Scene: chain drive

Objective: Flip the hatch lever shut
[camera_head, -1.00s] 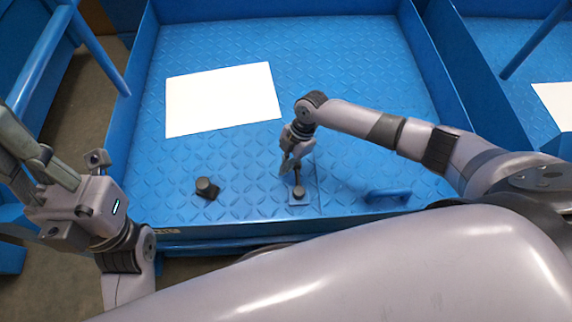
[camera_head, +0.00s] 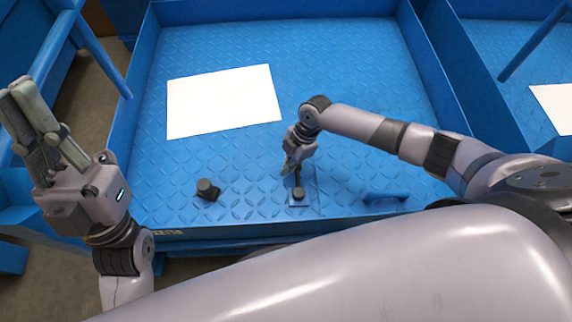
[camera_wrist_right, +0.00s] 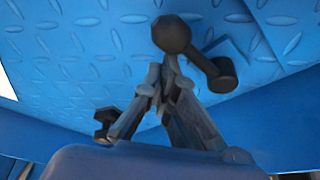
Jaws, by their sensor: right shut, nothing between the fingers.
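The hatch lever is a dark round hub (camera_head: 298,193) on a small plate near the front edge of the blue tray, with a short dark arm pointing away from me. In the right wrist view its round knob (camera_wrist_right: 171,35) stands just beyond the fingertips, and its hub (camera_wrist_right: 222,76) lies to the right. My right gripper (camera_head: 289,171) is shut and empty, its tips close to the lever's arm; I cannot tell whether they touch. My left gripper (camera_head: 22,88) is raised at the left, far from the lever, its finger gap unclear.
A black knob (camera_head: 207,188) stands on the tray floor left of the lever. A blue handle (camera_head: 386,197) lies to the right. A white sheet (camera_head: 224,100) covers part of the floor behind. The tray's blue walls (camera_head: 432,70) enclose the area.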

